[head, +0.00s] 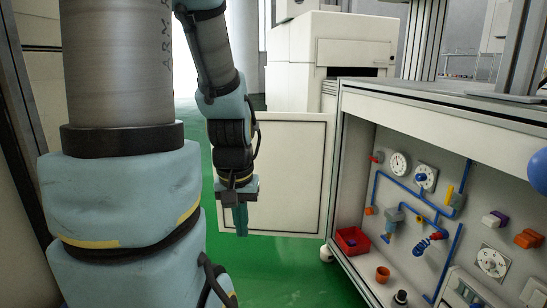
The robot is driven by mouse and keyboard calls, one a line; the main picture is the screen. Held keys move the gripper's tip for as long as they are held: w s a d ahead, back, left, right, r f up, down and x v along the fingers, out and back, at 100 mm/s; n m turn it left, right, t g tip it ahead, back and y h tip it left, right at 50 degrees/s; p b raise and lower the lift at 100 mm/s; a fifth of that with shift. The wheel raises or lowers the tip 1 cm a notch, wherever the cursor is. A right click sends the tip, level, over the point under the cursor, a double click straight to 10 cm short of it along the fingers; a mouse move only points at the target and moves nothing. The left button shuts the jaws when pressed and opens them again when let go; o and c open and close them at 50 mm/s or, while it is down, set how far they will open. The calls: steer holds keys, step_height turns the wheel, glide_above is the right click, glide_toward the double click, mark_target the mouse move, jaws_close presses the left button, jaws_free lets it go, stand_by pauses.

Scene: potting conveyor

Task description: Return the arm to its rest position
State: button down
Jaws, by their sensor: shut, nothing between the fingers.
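My gripper (240,221) hangs at the end of my blue and grey arm in the head view, left of the middle. Its fingers point down and are shut, with nothing between them. It is in front of a white panel and above the green floor, apart from everything around it. My upper arm fills the left of the view, and the forearm comes down behind it from the top.
A white workbench (436,111) stands close on the right, with gauges, blue pipes and a red bin (352,240) inside. A white cabinet (340,48) stands at the back. The green floor (290,275) below my gripper is clear.

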step_height(320, 180, up, 34)
steer(key=p, duration=3.3)
steer(key=shift+r, duration=0.25)
steer(key=shift+w, duration=0.1)
